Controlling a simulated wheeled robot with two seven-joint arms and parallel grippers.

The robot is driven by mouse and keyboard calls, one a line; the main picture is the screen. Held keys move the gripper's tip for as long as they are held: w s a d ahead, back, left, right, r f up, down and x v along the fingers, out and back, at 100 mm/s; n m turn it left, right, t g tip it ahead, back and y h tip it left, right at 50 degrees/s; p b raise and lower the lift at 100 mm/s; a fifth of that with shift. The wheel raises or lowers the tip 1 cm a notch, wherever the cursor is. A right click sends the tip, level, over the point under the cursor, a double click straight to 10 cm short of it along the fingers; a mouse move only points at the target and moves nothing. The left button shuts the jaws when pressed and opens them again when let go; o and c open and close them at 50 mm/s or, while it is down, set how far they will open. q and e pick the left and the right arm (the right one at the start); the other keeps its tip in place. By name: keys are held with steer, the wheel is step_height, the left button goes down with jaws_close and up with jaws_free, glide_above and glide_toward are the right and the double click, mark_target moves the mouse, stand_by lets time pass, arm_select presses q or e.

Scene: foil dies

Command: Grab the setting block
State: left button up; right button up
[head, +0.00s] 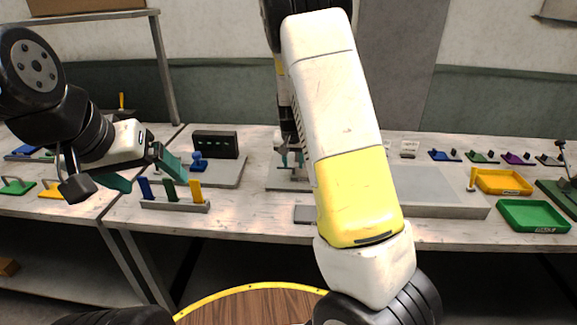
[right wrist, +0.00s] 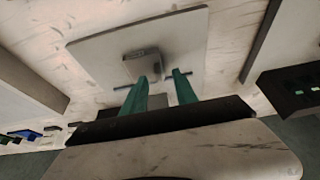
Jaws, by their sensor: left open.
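A small grey block (right wrist: 142,66), which looks like the setting block, sits on a light grey plate (right wrist: 190,38) in the right wrist view. My right gripper (right wrist: 163,77) has its two green fingers apart over this plate, with the block just beyond the fingertips and a little left. Nothing shows between the fingers. In the head view the right gripper (head: 291,160) is low over the plate (head: 280,186), partly hidden by my arm; the block cannot be made out there. My left gripper (head: 143,172) is open and empty, at the left above the bench.
A rack with blue, green and yellow upright pieces (head: 175,206) stands near the left gripper. A black block (head: 215,144) and a blue knob (head: 198,162) stand behind it. A yellow tray (head: 504,182) and a green tray (head: 533,216) are at the right.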

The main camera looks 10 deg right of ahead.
steer(key=shift+x, duration=1)
steer(key=shift+c, duration=0.2)
steer(key=shift+r, duration=0.1)
jaws_close()
stand_by(0.4)
